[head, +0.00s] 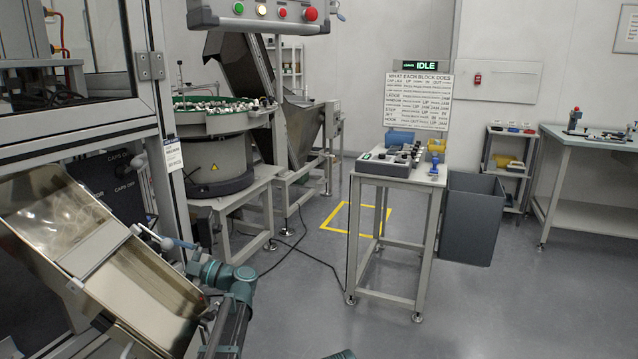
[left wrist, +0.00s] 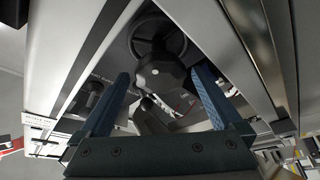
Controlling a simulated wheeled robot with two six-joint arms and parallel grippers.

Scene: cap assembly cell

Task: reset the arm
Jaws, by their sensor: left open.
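My left arm (head: 228,280) comes up from the bottom left in the head view, beside the tilted metal chute of the machine. In the left wrist view my left gripper (left wrist: 163,76) is open, with its two blue fingers spread wide. A dark round knob-like part (left wrist: 158,72) shows between and beyond the fingers, with a dark ring above it. I cannot tell how far it is from the fingertips. Nothing is seen clamped in the jaws. My right gripper is not in view.
The tilted metal chute (head: 130,285) and machine frame (head: 172,120) stand close to my left arm. A bowl feeder (head: 215,155) is behind. A control stand (head: 395,180) with an IDLE sign (head: 427,66) and a grey bin (head: 472,220) stand right of centre. Front-right floor is clear.

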